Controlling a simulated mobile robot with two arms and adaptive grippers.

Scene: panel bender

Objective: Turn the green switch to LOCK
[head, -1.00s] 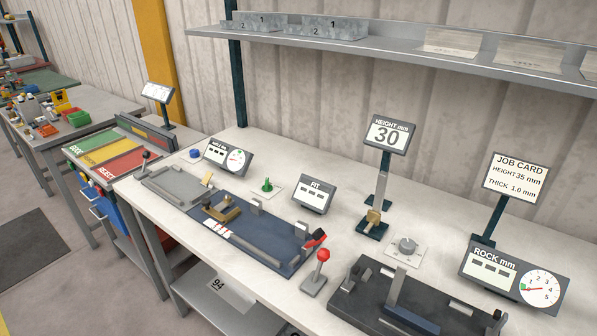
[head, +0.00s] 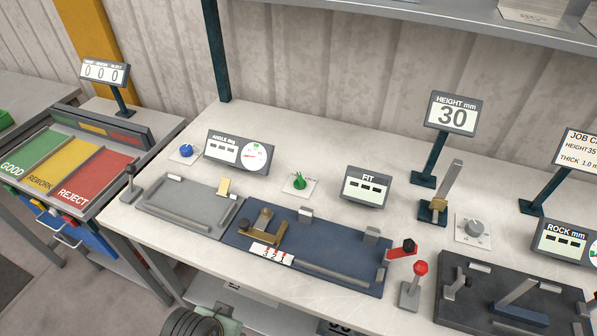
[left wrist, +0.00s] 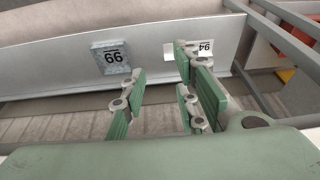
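The green switch (head: 300,182) is a small green knob on a white square plate on the white bench, behind the blue fixture and between the angle display and the FIT display. Its lettering is too small to read. My left gripper (left wrist: 165,105) shows in the left wrist view with its green fingers apart and nothing between them; beyond it are a grey shelf and number plates. In the head view, only part of my left gripper (head: 205,322) seems to show at the bottom edge, well below and away from the switch. My right gripper is not in view.
The blue fixture (head: 330,272) with a brass clamp lies in front of the switch. The angle display (head: 238,152) and FIT display (head: 365,187) flank it. A red-knobbed lever (head: 413,285) stands at the front right. The bench behind the switch is clear.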

